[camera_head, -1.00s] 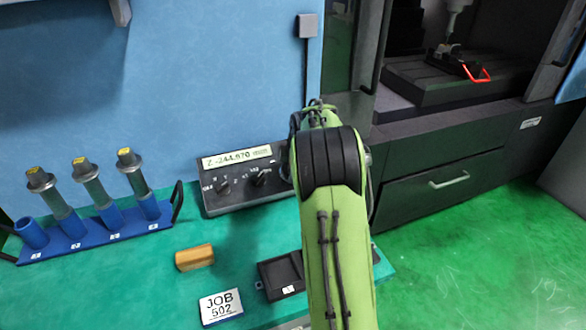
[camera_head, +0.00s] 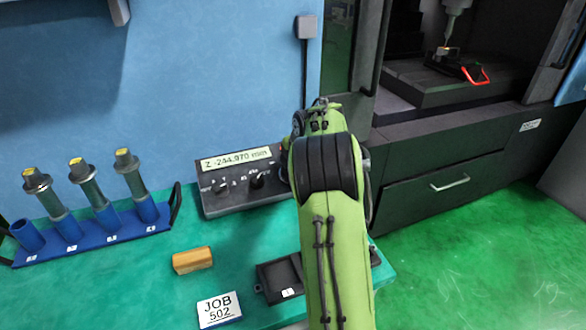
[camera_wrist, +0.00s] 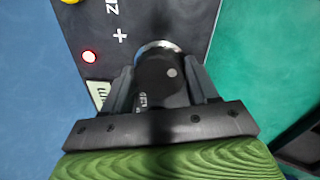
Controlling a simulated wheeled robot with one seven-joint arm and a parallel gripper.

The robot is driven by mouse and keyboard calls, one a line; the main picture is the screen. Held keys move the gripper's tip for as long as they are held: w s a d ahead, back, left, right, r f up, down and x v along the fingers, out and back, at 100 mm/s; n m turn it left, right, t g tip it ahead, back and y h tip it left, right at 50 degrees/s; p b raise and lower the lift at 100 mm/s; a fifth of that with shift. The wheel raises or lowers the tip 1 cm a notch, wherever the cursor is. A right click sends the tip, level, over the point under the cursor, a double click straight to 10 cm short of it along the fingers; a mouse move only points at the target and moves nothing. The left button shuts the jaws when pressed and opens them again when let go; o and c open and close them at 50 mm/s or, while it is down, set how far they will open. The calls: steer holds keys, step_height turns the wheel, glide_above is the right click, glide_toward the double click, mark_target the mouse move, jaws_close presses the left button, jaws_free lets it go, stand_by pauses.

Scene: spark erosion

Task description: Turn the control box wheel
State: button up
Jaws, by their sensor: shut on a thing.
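The control box (camera_head: 232,196) is a dark grey sloping panel with black knobs and a pale display that seems to read Z -244.970 mm. In the head view my arm covers its right end, so the wheel and my gripper are hidden there. In the wrist view the box panel (camera_wrist: 93,30) shows a lit red lamp, a plus mark and part of a yellow button. The wheel (camera_wrist: 168,72) is a round dark knob with a shiny rim and a light dot. My gripper (camera_wrist: 162,88) is shut on it, one finger on each side.
A blue rack (camera_head: 95,244) with several upright cylindrical holders stands left. A wooden block (camera_head: 193,260), a JOB 502 card (camera_head: 219,310) and a black tray (camera_head: 279,279) lie on the green bench in front. The machine (camera_head: 440,185) stands right, with a red-handled part (camera_head: 474,77) inside.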

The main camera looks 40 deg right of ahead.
steer(key=o, duration=1.1)
steer(key=shift+c, duration=0.2)
steer(key=shift+r, duration=0.1)
steer(key=p+v, duration=0.3)
steer(key=v, duration=1.2)
steer(key=shift+s+r+p, duration=0.15)
steer(key=shift+r+p, duration=0.1)
steer(key=shift+p, duration=0.05)
